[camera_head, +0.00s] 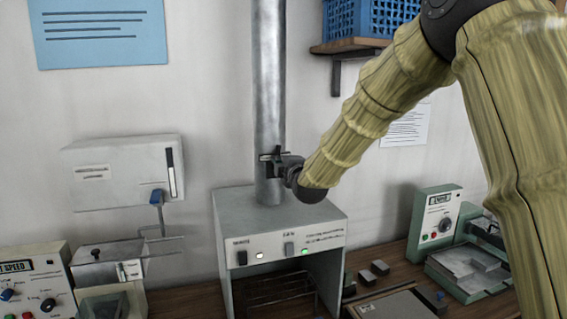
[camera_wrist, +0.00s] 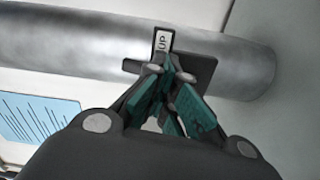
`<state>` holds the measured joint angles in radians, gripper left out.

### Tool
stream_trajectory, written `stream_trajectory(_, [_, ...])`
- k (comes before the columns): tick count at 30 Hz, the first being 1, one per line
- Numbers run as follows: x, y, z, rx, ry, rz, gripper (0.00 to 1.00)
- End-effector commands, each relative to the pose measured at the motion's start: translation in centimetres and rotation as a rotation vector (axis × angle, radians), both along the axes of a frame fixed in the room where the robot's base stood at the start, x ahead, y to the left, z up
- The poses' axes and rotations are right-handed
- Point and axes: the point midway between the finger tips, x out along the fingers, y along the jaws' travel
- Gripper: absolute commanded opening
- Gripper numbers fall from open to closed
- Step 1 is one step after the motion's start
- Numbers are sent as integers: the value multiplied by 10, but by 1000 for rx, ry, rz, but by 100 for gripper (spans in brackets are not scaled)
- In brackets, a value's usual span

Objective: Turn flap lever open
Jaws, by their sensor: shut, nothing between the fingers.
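The flap lever (camera_head: 265,157) is a dark piece on the front of a grey vertical metal pipe (camera_head: 269,80). In the wrist view the pipe (camera_wrist: 70,42) lies sideways. There the lever shows as a dark plate (camera_wrist: 206,64) with a short dark bar to its left and a white label reading "UP" (camera_wrist: 162,42). My gripper (camera_head: 281,162) is at the lever from the right. In the wrist view my gripper (camera_wrist: 168,72) is shut and empty, its teal-padded fingertips just in front of the plate. They hide part of the lever, and I cannot tell if they touch it.
The pipe rises from a grey cabinet (camera_head: 280,213) with switches and a lit green lamp. A white wall box (camera_head: 125,170) is at left. A shelf (camera_head: 350,46) carries a blue crate (camera_head: 372,17). Machines (camera_head: 462,245) stand on the bench at right.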

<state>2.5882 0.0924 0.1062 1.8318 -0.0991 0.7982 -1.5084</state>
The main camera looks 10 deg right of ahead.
Motion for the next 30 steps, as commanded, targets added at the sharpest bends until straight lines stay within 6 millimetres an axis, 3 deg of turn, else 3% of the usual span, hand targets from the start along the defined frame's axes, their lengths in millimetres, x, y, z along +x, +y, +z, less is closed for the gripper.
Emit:
stream_trajectory(4, [1, -1, 2, 0, -4, -2, 0])
stream_trajectory(18, [1, -1, 2, 0, -3, -1, 86])
stream_trajectory(21, [1, -1, 2, 0, -3, -1, 100])
stream_trajectory(30, [0, 0, 1, 0, -2, 0, 100])
